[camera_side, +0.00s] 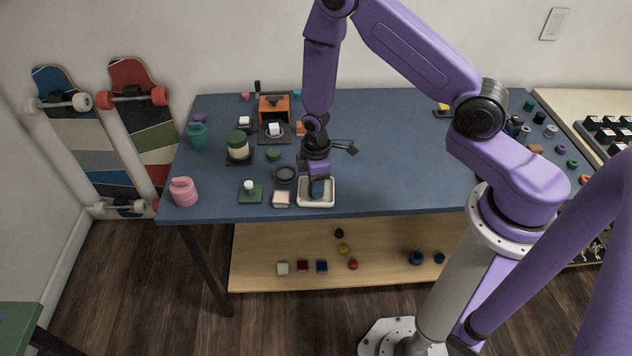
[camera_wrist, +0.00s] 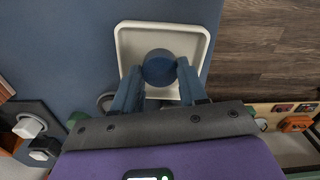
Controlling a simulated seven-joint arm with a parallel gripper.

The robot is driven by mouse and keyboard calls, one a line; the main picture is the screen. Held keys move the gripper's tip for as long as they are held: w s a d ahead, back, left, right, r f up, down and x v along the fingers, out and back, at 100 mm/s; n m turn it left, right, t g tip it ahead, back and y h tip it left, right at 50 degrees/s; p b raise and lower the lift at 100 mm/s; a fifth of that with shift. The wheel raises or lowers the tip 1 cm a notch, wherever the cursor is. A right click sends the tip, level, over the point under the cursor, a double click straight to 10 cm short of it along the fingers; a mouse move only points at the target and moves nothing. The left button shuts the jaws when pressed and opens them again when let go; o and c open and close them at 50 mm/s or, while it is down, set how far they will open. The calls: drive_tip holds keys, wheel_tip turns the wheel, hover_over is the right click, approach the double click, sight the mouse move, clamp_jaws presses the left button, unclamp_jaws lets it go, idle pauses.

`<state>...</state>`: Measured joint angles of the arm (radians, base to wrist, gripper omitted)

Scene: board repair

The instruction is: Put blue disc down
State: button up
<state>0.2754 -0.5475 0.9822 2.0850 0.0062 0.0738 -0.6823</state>
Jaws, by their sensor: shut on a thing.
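The blue disc (camera_wrist: 159,67) is between the fingertips of my gripper (camera_wrist: 158,80) in the wrist view. My gripper is shut on it, over a white square tray (camera_wrist: 134,37) with a raised rim. In the side view my gripper (camera_side: 317,188) points down into the white tray (camera_side: 317,204) near the front edge of the table. The disc is mostly hidden by the fingers in the side view. I cannot tell whether the disc touches the tray floor.
Left of the tray stand a pale pink block (camera_side: 281,199), a dark round dish (camera_side: 286,175) and a green base with a white knob (camera_side: 250,191). A pink canister (camera_side: 184,191) is farther left.

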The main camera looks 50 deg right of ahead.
drive_tip(key=shift+f, duration=0.15)
drive_tip(key=o, duration=0.7)
drive_tip(key=shift+c, duration=0.2)
drive_tip(key=s+a+r, duration=0.2)
drive_tip(key=s+r, duration=0.1)
drive_tip(key=r, duration=0.6)
drive_tip(key=s+a+r, duration=0.1)
drive_tip(key=s+r, duration=0.1)
drive_tip(key=r, duration=0.7)
drive_tip(key=s+d+r+n, duration=0.1)
drive_tip(key=s+r, duration=0.4)
drive_tip(key=s, duration=0.5)
drive_tip(key=s+d+r, duration=0.1)
drive_tip(key=s+r, duration=0.4)
drive_tip(key=s, duration=0.5)
drive_tip(key=shift+s+n, duration=0.4)
drive_tip(key=shift+d, duration=0.1)
